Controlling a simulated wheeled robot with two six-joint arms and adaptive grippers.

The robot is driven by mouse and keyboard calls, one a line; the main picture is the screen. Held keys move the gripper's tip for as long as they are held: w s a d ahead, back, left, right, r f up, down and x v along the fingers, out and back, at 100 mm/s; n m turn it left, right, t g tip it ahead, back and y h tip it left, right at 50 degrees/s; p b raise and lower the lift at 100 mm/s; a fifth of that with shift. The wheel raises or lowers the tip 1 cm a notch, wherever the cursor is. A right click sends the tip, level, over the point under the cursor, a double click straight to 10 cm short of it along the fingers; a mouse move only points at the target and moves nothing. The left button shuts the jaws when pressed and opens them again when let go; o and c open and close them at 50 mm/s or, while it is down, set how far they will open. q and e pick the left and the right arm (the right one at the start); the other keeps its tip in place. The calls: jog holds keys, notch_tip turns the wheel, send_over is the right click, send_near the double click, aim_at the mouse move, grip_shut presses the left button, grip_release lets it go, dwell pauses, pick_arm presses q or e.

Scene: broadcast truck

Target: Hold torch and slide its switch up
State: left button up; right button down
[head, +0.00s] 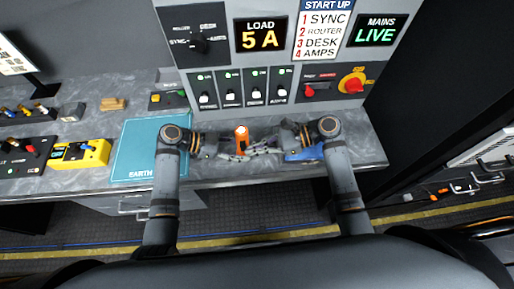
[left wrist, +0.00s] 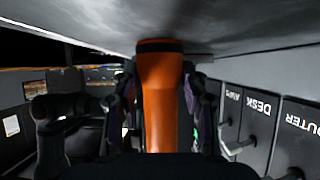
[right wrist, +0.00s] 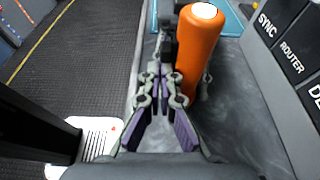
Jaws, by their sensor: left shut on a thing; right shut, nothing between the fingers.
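The orange torch (head: 241,138) stands upright above the counter in the head view, its pale round end up. My left gripper (head: 228,152) is shut on it from the left; in the left wrist view the torch (left wrist: 160,95) fills the space between the fingers. My right gripper (head: 260,149) is shut and empty, just right of the torch. In the right wrist view its closed fingertips (right wrist: 163,75) are beside the torch body (right wrist: 199,50); I cannot tell whether they touch it. The switch cannot be made out in any view.
A teal mat (head: 143,150) lies left of my grippers on the grey counter (head: 370,150). A blue thing (head: 306,153) lies partly under my right arm. A yellow box (head: 80,153) stands at the left. The switch panel (head: 244,88) rises behind.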

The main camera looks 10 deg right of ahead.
jog(key=v, duration=1)
pick_arm(q)
jog(key=o, duration=0.9)
jog(key=shift+a, duration=0.1)
jog(key=v, duration=1.1)
jog(key=shift+a, duration=0.1)
jog(key=shift+a+r, duration=0.25)
jog(key=shift+a, duration=0.05)
